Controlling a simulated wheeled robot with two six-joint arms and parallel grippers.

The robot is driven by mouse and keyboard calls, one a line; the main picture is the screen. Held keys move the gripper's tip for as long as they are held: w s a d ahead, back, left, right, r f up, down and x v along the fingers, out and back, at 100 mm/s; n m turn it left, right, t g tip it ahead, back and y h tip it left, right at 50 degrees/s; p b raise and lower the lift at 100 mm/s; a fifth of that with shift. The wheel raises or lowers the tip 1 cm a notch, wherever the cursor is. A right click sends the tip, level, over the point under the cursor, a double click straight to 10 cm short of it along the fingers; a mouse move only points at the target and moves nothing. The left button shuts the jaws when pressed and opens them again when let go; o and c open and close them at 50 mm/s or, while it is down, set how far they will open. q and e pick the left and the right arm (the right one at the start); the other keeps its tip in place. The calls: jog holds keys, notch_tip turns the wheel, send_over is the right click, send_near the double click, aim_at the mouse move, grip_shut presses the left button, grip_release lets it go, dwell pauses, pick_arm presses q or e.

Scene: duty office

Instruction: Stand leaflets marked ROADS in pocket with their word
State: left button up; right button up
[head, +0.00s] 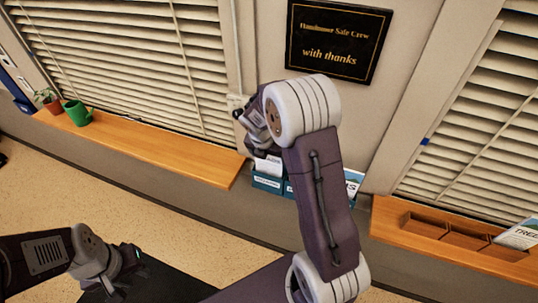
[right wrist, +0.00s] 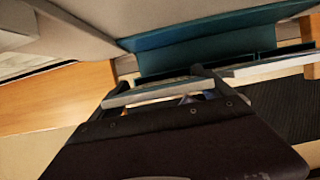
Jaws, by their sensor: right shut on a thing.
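A teal wall rack with labelled pockets (head: 267,183) hangs under the plaque, partly hidden by my right arm; its labels are too small to read. My right gripper (head: 259,150) is above the left pocket. In the right wrist view, my right gripper (right wrist: 158,88) is shut on a thin leaflet (right wrist: 160,93), with the teal rack (right wrist: 205,40) close beyond. A white leaflet (head: 268,165) shows under the gripper at the left pocket; its word is unclear. Another leaflet (head: 354,183) stands at the rack's right end, mostly hidden. My left gripper (head: 122,268) is low at left, away from the rack.
A wooden sill (head: 150,150) at left holds a green watering can (head: 78,113) and a potted plant (head: 48,99). The right sill (head: 388,220) holds a divided wooden tray (head: 466,236) and a leaflet starting "TREE" (head: 518,234). A black plaque (head: 335,38) hangs above.

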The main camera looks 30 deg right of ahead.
jog(key=shift+w+f, duration=0.15)
jog(key=shift+f, duration=0.15)
jog(key=o, duration=1.1)
jog(key=shift+c, duration=0.2)
jog(key=shift+r, duration=0.2)
jog(key=v, duration=0.9)
jog(key=shift+b, duration=0.35)
